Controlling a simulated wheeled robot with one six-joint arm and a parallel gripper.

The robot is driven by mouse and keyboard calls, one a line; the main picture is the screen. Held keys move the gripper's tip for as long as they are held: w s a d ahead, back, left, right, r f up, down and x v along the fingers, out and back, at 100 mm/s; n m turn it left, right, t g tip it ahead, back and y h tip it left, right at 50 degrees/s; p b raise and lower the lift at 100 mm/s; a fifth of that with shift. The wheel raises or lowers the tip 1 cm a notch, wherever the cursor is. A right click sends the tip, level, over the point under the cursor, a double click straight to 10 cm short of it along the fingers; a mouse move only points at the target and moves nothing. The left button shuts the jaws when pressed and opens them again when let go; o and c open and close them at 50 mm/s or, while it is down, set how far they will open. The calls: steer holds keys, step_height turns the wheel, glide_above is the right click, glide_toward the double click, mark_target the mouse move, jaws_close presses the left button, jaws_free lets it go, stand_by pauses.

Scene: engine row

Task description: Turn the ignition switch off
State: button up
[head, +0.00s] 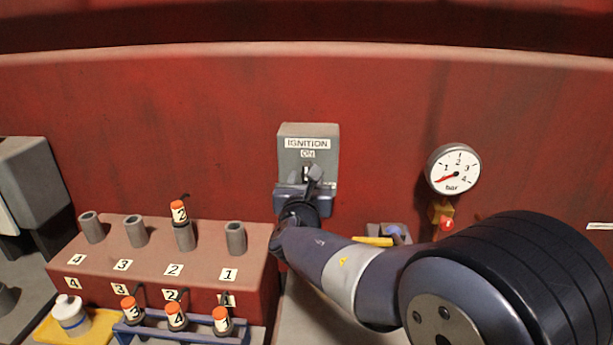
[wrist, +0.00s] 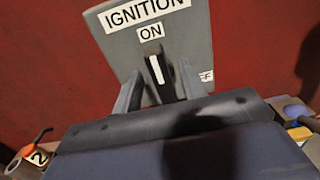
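The grey ignition box (head: 308,133) is on the red wall, with IGNITION and ON labels; it also shows in the wrist view (wrist: 185,30). Its dark switch lever (wrist: 157,70) has a white stripe pointing up towards ON. An OFF label (wrist: 206,76) at the lower right is partly hidden by a finger. My gripper (wrist: 160,85) is in front of the box, its two fingers apart, one on each side of the lever. I cannot tell whether either finger touches it. In the head view my gripper (head: 308,178) covers the box's lower part.
A pressure gauge (head: 453,168) with a red-knobbed valve (head: 446,223) is at the right. A brown block (head: 130,262) with several numbered sockets stands at the lower left, before it a blue rack (head: 155,329) of orange-capped plugs. A yellow tray (head: 52,328) holds a white bottle.

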steer(key=shift+w, duration=0.3)
steer(key=shift+c, duration=0.3)
jaws_close()
